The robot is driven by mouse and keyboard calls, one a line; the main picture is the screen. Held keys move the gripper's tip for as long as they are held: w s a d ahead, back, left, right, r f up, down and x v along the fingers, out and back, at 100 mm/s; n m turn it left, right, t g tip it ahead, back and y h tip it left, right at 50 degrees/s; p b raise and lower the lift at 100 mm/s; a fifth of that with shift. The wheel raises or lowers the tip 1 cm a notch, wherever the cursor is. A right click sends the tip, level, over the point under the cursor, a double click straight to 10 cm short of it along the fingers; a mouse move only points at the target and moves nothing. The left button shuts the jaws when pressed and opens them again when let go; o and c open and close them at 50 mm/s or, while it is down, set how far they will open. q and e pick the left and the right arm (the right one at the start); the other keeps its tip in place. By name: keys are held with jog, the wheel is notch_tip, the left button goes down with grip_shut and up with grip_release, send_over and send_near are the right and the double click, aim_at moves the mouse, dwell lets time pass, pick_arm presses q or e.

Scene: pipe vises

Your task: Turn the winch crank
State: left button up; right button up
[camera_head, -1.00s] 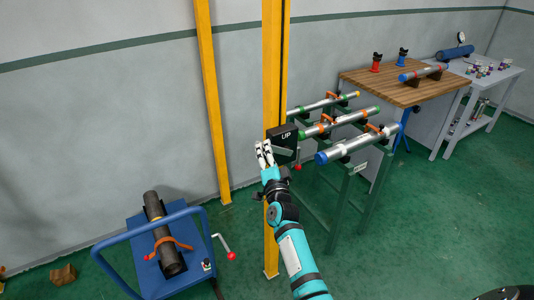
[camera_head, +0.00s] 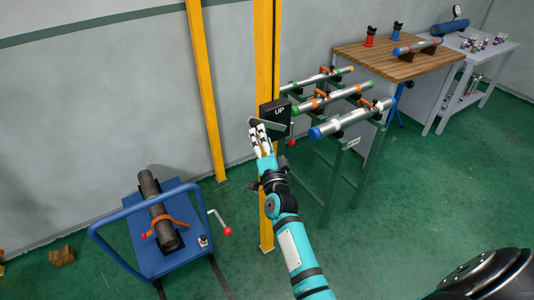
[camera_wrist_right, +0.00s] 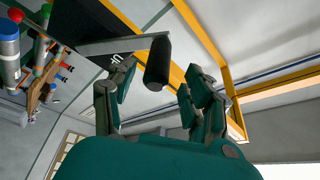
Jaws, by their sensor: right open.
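The winch is a dark box (camera_head: 273,112) marked "UP" on a yellow post (camera_head: 266,60). In the right wrist view, its crank shows as a grey bar (camera_wrist_right: 108,45) ending in a black cylindrical grip (camera_wrist_right: 158,60). My right gripper (camera_head: 259,130) is just below and left of the box. In the right wrist view the fingers of the right gripper (camera_wrist_right: 160,88) are apart, with the black grip between and slightly beyond them. I cannot tell whether they touch it. My left gripper is not in view.
A green rack (camera_head: 340,165) with several pipes stands right of the post. A red-knobbed lever (camera_head: 291,142) is close to the box. A blue cart (camera_head: 165,245) carries a dark pipe (camera_head: 160,215) at lower left. A wooden workbench (camera_head: 390,60) is behind. The floor at right is clear.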

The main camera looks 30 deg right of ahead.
jog(key=v, duration=0.7)
jog(key=shift+s, duration=0.1)
jog(key=s+a+f+n+g+y+b, duration=0.1)
jog(key=s+a+f+n+g+y, duration=0.15)
jog(key=f, duration=0.85)
jog(key=s+a+f+n+g+y+b, duration=0.15)
jog(key=a+f+n, duration=0.25)
jog(key=f, duration=0.8)
jog(key=s+a+f+n+g+y, duration=0.15)
jog(key=s+f, duration=0.25)
jog(key=f, duration=0.4)
jog(key=s+a+f+n+g, duration=0.1)
jog(key=s+f+n+g, duration=0.15)
jog(key=s+f, duration=0.4)
jog(key=s+f+n+g+b, duration=0.25)
jog(key=s+f+g, duration=0.25)
jog(key=s+f, duration=0.8)
jog(key=s+d+f+n+g, duration=0.2)
jog(key=s+f, duration=0.3)
jog(key=s, duration=0.6)
jog(key=s+d+f+n+g, duration=0.2)
jog(key=s+f, duration=0.3)
jog(key=s, duration=0.6)
jog(key=shift+d+f+n+g+b, duration=0.3)
jog(key=shift+f+g+b, duration=0.05)
jog(key=shift+g, duration=0.45)
